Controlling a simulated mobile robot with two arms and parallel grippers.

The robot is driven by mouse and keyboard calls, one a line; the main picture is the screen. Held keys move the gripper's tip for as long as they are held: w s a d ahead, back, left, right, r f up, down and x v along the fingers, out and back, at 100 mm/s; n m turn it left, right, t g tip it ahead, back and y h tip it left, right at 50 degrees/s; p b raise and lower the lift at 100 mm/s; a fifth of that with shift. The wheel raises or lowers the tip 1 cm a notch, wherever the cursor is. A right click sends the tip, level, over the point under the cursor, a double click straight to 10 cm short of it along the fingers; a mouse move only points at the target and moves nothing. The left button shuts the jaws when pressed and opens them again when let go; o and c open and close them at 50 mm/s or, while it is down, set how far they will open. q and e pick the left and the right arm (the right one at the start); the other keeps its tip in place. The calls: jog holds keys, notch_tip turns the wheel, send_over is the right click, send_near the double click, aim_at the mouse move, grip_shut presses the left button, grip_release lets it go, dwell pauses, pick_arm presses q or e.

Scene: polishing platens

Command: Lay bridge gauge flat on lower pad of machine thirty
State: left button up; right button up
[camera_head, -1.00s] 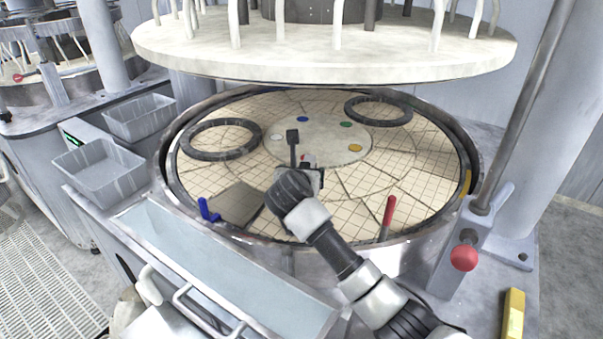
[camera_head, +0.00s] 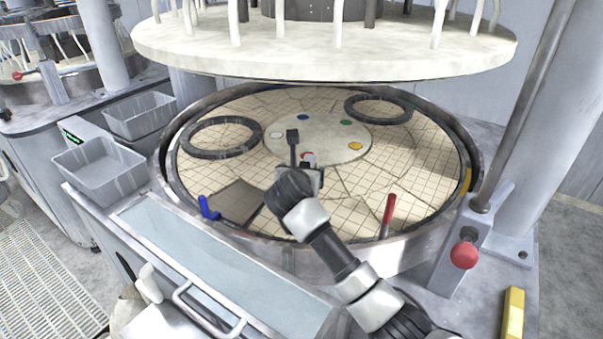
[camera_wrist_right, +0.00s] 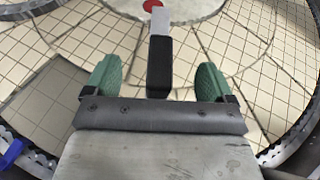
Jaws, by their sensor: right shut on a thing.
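My right gripper (camera_head: 311,178) is over the near middle of the lower pad (camera_head: 410,165), below the upper platen. In the right wrist view its green fingers (camera_wrist_right: 158,80) stand on either side of a dark bar (camera_wrist_right: 160,66) with a pale grey far part, which I take as the bridge gauge. In the head view a thin dark stem with a square black end (camera_head: 293,136) sticks out from the gripper toward the pad's centre. Where the fingers grip it is hidden, and its height above the pad is hard to tell. My left gripper is not in view.
Two dark rings (camera_head: 221,153) (camera_head: 378,110) lie on the pad. A round centre plate (camera_head: 330,132) carries coloured dots. A dark square patch (camera_head: 237,203), a blue handle (camera_head: 208,208) and a red handle (camera_head: 388,214) are near the front rim. The upper platen (camera_head: 325,50) hangs above.

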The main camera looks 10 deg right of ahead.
jog(key=shift+r, duration=0.15)
jog(key=o, duration=1.5)
jog(key=shift+s, duration=0.1)
jog(key=shift+s+a, duration=0.1)
jog(key=p+v, duration=0.6)
jog(key=v, duration=0.3)
jog(key=shift+s+a+r, duration=0.1)
jog(key=shift+s+r, duration=0.15)
jog(key=shift+s, duration=0.05)
jog(key=shift+s+a, duration=0.15)
jog(key=shift+s, duration=0.15)
